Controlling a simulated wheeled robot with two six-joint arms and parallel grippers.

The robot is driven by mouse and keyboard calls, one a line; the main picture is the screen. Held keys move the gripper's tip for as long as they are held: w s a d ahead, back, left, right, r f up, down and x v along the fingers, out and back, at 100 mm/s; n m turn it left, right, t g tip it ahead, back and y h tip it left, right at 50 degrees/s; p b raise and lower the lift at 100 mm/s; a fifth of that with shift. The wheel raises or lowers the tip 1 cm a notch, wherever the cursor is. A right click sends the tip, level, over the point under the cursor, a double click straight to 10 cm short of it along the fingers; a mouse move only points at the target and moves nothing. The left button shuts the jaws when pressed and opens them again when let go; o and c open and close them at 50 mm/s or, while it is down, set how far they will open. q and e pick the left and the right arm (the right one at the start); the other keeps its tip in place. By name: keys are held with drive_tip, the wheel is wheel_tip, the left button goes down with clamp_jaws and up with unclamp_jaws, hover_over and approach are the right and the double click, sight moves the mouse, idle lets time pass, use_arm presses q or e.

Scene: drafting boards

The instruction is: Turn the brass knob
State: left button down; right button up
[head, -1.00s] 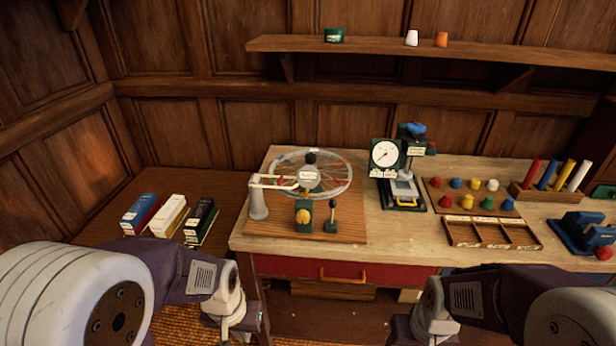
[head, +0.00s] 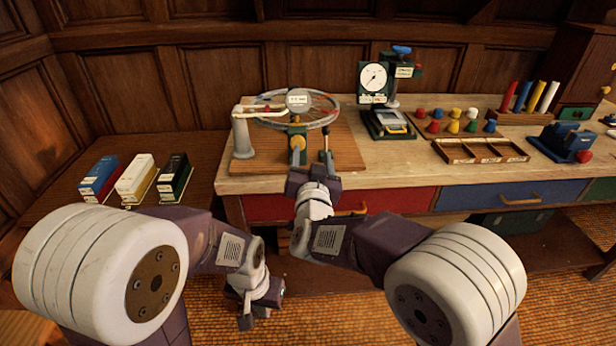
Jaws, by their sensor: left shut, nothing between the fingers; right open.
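My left gripper (head: 258,304) is shut and empty, hanging low in front of the bench, well below the knob.
The spoked wheel (head: 320,108) and a grey post with an arm (head: 242,135) are behind and left. A dial gauge (head: 373,76), coloured pegs and a divided tray (head: 480,152) are further right.

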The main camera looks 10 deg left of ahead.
drive_tip(key=w+a+f+y, duration=0.1)
drive_tip(key=w+a, duration=0.4)
drive_tip(key=w, duration=0.2)
drive_tip(key=shift+f+n, duration=0.4)
clamp_jaws()
